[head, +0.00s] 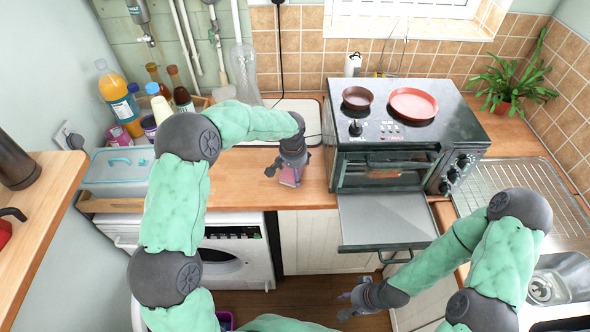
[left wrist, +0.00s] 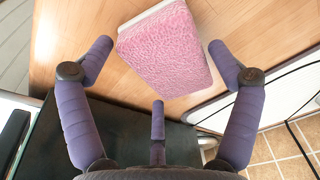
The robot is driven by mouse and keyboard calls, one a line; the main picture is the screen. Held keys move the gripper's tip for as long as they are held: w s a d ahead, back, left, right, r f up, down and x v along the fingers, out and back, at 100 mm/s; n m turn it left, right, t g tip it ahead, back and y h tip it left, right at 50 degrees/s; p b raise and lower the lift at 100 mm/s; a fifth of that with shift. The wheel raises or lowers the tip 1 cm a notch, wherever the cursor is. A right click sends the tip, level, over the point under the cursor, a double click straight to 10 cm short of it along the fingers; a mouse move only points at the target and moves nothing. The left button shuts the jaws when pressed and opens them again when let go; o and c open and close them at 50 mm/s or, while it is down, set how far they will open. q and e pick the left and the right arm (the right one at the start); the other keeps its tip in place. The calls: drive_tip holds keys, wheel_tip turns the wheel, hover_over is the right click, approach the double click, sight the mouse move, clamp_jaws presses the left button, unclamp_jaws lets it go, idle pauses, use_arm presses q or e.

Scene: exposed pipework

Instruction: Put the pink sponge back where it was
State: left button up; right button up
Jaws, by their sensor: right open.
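The pink sponge (head: 289,178), a block with a pale side, is on the wooden counter left of the oven. In the left wrist view the sponge (left wrist: 165,50) shows large just beyond the fingertips. My left gripper (head: 285,170) is right at the sponge, its fingers spread with visible gaps to it; in the left wrist view this gripper (left wrist: 160,75) is open and empty. My right gripper (head: 352,302) is open and empty, low in front of the counter, below the oven door.
The toaster oven (head: 385,135) stands right of the sponge, its door (head: 385,220) folded down over the counter edge. A brown bowl (head: 357,97) and a red plate (head: 413,104) sit on top. Bottles (head: 118,95) and a blue-lidded box (head: 118,170) stand left.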

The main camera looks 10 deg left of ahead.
sight(293, 175)
use_arm(q)
drive_tip(key=shift+r, duration=0.15)
drive_tip(key=shift+r, duration=0.35)
wheel_tip(293, 175, up, 11)
drive_tip(key=s+p, duration=0.2)
drive_tip(key=shift+r, duration=0.15)
drive_tip(key=shift+w+a, duration=0.1)
idle(1.3)
